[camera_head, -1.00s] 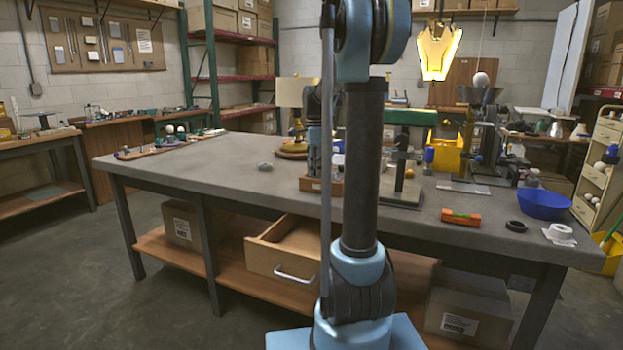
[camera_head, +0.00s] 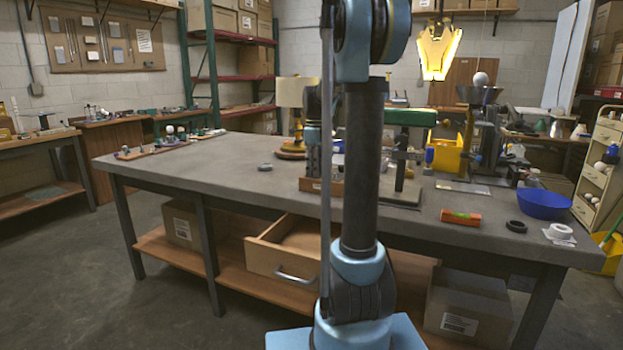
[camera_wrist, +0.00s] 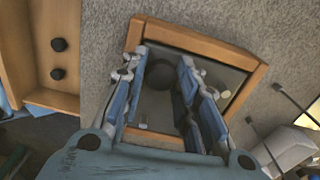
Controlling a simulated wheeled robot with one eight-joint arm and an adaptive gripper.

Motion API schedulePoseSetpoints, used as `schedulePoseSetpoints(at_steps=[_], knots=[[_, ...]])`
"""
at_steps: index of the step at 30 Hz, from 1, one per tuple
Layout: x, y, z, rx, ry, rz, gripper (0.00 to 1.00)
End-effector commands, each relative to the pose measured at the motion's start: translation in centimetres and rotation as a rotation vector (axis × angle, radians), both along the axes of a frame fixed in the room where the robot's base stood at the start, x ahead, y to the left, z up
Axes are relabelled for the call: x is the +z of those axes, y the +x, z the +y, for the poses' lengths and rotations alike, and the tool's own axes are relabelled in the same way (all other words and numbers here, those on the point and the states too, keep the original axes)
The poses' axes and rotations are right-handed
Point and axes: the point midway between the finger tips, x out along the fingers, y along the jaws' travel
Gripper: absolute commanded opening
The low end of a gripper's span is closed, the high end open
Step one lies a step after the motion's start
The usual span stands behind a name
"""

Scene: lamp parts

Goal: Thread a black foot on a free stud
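My gripper (camera_wrist: 167,85) shows in the wrist view with its two blue-padded fingers spread apart. It is over a wood-rimmed tray (camera_wrist: 206,44) with a dark grey inside. A dark round piece (camera_wrist: 186,86) shows between the fingers, with no clear contact; I cannot tell whether it is a foot. Two small black round pieces (camera_wrist: 58,59) show at the left against a wooden surface, and they may be black feet.
In the head view an open drawer (camera_head: 276,262) juts from the workbench (camera_head: 225,155). A blue bowl (camera_head: 543,203), an orange block (camera_head: 461,217), a black ring (camera_head: 516,226) and a white roll (camera_head: 560,232) lie at the right. The left middle of the bench is mostly clear.

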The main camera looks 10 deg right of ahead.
Motion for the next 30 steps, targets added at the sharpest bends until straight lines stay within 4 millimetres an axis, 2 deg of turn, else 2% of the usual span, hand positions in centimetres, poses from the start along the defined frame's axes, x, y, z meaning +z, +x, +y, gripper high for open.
schedulePoseSetpoints(at_steps=[14,20,30], knots=[[0.4,0.0,0.0,0.005,0.001,-0.001,0.47],[2.8,0.1,0.0,0.005,0.001,-0.001,0.47],[8.8,0.3,0.0,0.004,0.0,0.0,0.47]])
